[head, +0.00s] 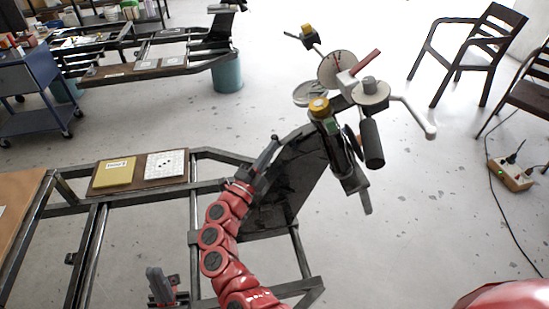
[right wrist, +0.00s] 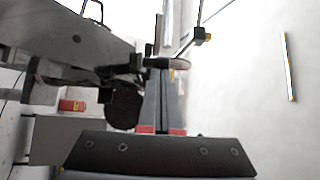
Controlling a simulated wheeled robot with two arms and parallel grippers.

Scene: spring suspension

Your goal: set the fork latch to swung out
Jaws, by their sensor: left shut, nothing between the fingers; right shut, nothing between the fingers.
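My right gripper (head: 274,140) is at the end of the red arm, beside the dark sloped panel (head: 285,185) and left of the suspension rig (head: 345,150). It is shut and empty. In the right wrist view its fingers (right wrist: 161,105) point up, close together. The rig carries a yellow knob (head: 318,107), a round disc (head: 336,70), a red lever (head: 365,62) and a pale crank (head: 412,118). I cannot tell which part is the fork latch. My left gripper (head: 158,275) is at the bottom left, shut and empty, away from the rig.
A metal frame bench holds a yellow plate (head: 114,172) and a white dotted plate (head: 165,164). A blue cart (head: 32,92) stands at the far left. Chairs (head: 470,50) and a power strip (head: 510,173) are at the right. The floor between is clear.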

